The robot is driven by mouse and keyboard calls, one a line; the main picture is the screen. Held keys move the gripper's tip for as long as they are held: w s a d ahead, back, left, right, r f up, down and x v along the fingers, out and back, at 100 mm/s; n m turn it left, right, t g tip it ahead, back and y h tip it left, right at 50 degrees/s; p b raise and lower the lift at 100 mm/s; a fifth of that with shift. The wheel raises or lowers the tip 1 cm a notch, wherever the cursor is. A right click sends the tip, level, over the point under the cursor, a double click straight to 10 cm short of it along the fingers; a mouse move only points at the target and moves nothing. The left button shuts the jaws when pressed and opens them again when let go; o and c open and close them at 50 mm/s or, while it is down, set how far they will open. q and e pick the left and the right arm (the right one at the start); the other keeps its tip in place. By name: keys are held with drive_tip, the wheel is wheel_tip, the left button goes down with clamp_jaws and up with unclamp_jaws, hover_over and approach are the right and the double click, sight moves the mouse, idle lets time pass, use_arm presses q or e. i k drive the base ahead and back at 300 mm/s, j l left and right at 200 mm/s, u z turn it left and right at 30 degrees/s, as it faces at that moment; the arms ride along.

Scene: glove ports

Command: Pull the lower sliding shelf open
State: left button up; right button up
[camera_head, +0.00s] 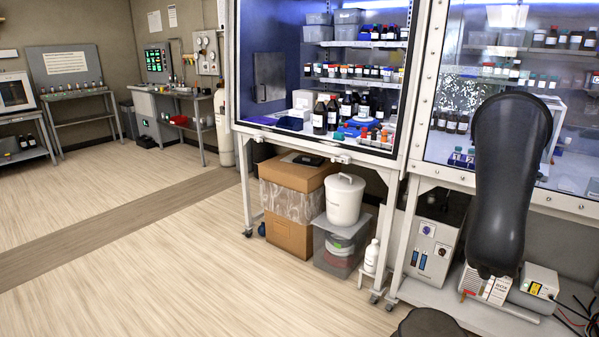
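Neither of my grippers is in view. A pale lower shelf (418,291) runs under the right-hand glass-fronted cabinet (463,110). It carries a grey control box (431,250) and several smaller instruments. I cannot tell whether this is the sliding shelf or whether it is pulled out at all. A long black glove sleeve (508,180) hangs in front of the right cabinet and hides part of its window, its lower frame and the space below.
A left cabinet (347,160) holds several bottles. Below it stand cardboard boxes (290,238), a white bucket (344,199) on a clear bin, and a white bottle (371,256). A dark round object (428,323) sits at the bottom edge. The wooden floor (150,260) at left is clear.

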sight(359, 84)
drive_tip(key=i+u, duration=0.4)
drive_tip(key=i, duration=0.95)
drive_tip(key=i+z, duration=0.4)
drive_tip(key=i, duration=0.2)
drive_tip(key=i+z, duration=0.35)
drive_tip(key=i, duration=0.2)
drive_tip(key=i+j+z, duration=0.4)
drive_tip(key=i, duration=0.15)
